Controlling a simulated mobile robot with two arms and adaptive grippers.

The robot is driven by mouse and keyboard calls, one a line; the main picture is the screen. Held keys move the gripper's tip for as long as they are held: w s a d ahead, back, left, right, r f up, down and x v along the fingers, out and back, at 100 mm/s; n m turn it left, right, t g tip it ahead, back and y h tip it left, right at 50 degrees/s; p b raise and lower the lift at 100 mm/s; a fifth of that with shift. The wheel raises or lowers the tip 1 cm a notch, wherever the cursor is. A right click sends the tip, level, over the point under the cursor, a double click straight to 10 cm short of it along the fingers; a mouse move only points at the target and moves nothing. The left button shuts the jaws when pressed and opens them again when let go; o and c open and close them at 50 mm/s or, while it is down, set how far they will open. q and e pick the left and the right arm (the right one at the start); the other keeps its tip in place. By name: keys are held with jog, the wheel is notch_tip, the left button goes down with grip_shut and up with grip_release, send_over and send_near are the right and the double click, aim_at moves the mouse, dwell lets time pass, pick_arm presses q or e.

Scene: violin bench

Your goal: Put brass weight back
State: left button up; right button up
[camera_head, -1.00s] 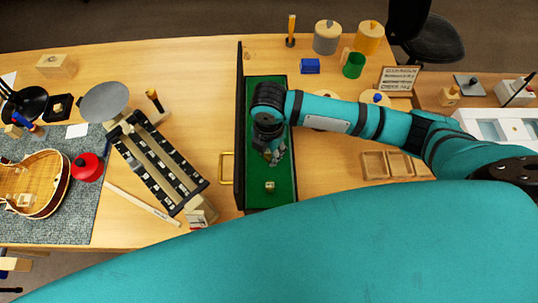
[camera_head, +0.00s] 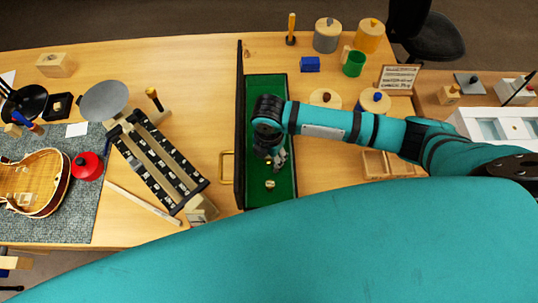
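A small brass weight (camera_head: 270,184) sits on the green lining of the long open case (camera_head: 268,92), toward its near end. My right gripper (camera_head: 278,160) points down over the middle of the case, just beyond the weight and apart from it in the picture. Its fingers are small and partly hidden by the wrist, so I cannot tell whether they are open or shut or hold anything. My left gripper is not in view.
The case's raised dark lid (camera_head: 239,125) stands along its left side. A balance-like rack (camera_head: 158,160) lies left of it. My large teal arm link covers the foreground.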

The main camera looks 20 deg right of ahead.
notch_tip(320, 180, up, 12)
jog(key=b, duration=0.1)
jog(key=shift+r, duration=0.15)
dwell(0.4)
